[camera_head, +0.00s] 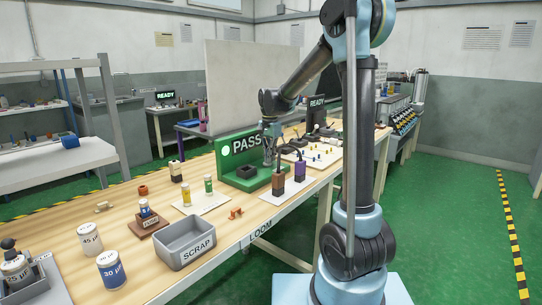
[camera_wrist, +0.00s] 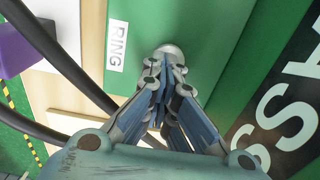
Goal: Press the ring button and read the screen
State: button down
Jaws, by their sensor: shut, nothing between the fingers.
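The green station (camera_head: 262,184) stands on the bench. Its upright panel shows a white dot and the word PASS on its screen (camera_head: 247,142); part of that lettering shows in the wrist view (camera_wrist: 275,125). A white RING label (camera_wrist: 117,45) lies on the green base. Beside it is the pale, round ring button (camera_wrist: 172,50). My gripper (camera_head: 269,163) is shut and empty, pointing down over the base. In the wrist view its fingertips (camera_wrist: 166,66) overlap the button's near edge; I cannot tell whether they touch it.
A grey SCRAP bin (camera_head: 185,243), labelled jars (camera_head: 110,270) and small parts are nearer on the bench. Another screen (camera_head: 317,102) reads READY behind.

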jog(key=shift+w+f, duration=0.1)
jog(key=shift+f, duration=0.1)
jog(key=shift+w+r, duration=0.25)
jog(key=shift+r, duration=0.2)
notch_tip(320, 180, up, 13)
jog(key=shift+s+r, duration=0.2)
jog(key=shift+s, duration=0.1)
jog(key=s+d+f+n+t, duration=0.1)
jog(key=s+d+f+n, duration=0.1)
jog(key=s+d+f, duration=0.35)
jog(key=s+d+f+n, duration=0.2)
jog(key=s+d+f, duration=0.1)
jog(key=s+d, duration=0.55)
jog(key=s+d+f+n+t, duration=0.15)
jog(key=s+d+f, duration=0.3)
jog(key=s, duration=0.55)
jog(key=s+d+f+n, duration=0.2)
jog(key=s+d+f, duration=0.1)
jog(key=s+f, duration=0.4)
notch_tip(320, 180, down, 3)
jog(key=shift+s, duration=0.35)
